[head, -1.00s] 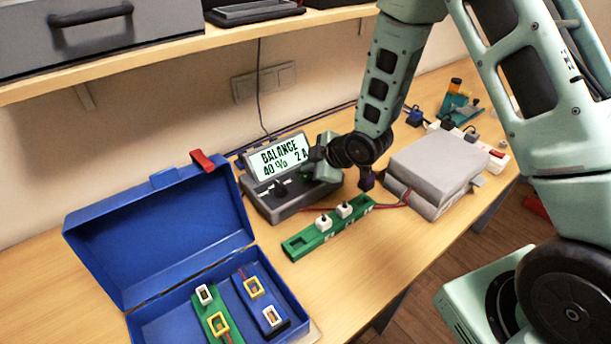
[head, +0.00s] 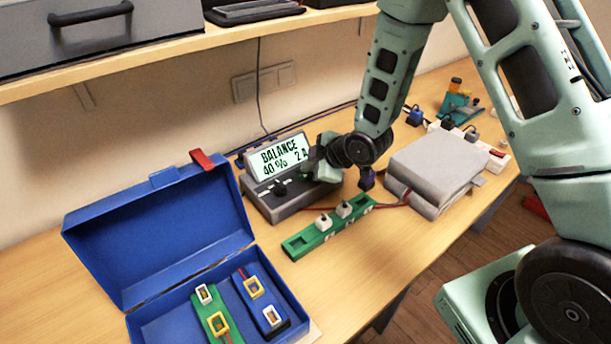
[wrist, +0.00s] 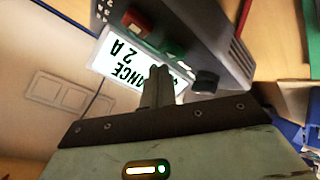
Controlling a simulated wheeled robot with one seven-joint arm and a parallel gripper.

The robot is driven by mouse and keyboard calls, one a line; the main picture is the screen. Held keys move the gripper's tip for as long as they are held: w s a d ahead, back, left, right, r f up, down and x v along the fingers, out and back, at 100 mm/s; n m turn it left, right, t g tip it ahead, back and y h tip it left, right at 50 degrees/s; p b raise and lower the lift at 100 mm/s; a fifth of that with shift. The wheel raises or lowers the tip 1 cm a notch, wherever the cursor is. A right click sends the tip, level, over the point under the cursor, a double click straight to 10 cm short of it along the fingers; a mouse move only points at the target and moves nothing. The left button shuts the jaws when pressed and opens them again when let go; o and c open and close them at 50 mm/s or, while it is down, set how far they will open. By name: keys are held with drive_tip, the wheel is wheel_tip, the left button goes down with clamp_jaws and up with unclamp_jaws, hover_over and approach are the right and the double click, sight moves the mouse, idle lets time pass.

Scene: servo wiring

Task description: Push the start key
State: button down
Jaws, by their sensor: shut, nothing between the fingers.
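The grey charger (head: 290,207) stands on the bench against the wall. Its tilted display (head: 279,157) reads BALANCE, 40 % and 2 A. A dark knob (head: 280,189) is on its front panel, left of my gripper (head: 309,166), which is over the panel's right part and hides the surface there. In the wrist view the shut, empty fingers (wrist: 158,72) overlap the display, with the knob (wrist: 205,82) to their right. A red key (wrist: 137,20) shows on the panel beyond the fingertips. I cannot read key labels or tell whether the fingers touch anything.
A green strip (head: 300,244) with white connectors lies in front of the charger. Grey stacked boxes (head: 437,165) are to the right. An open blue case (head: 160,240) is at the left. A shelf (head: 170,52) runs above.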

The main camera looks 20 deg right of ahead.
sight(309, 181)
drive_tip(key=shift+f+b, duration=0.4)
drive_tip(key=shift+f+b, duration=0.45)
drive_tip(key=shift+b, duration=0.05)
idle(0.7)
drive_tip(key=shift+r, duration=0.1)
drive_tip(key=shift+r+p, duration=0.6)
drive_tip(key=shift+r, duration=0.25)
drive_tip(key=shift+r, duration=0.1)
drive_tip(key=shift+r+p, duration=1.7)
drive_tip(key=shift+r, duration=0.75)
drive_tip(key=shift+f, duration=0.1)
drive_tip(key=shift+a, duration=0.1)
